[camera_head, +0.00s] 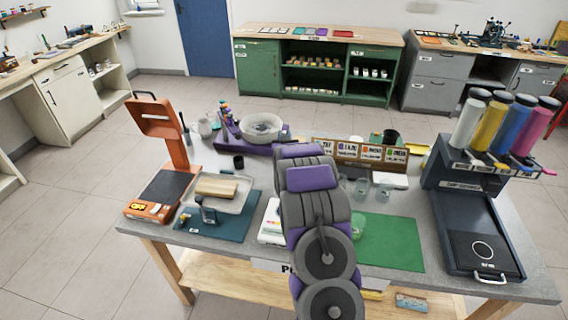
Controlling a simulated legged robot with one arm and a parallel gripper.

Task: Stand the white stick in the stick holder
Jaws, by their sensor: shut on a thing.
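I cannot make out the white stick for certain. No thing can be told for sure as the stick holder; a small dark cup (238,161) stands on the table left of my arm, and another dark cup (390,136) stands at the back right. My grey and purple arm reaches up over the middle of the table. It hides my gripper and what lies behind it.
The grey table (215,247) bears an orange stand (160,130), a tray with a tan block (216,187), a white bowl (261,126), a labelled rack (362,154), several clear cups, a green mat (392,243) and a dispenser with coloured cylinders (492,122). Floor surrounds it.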

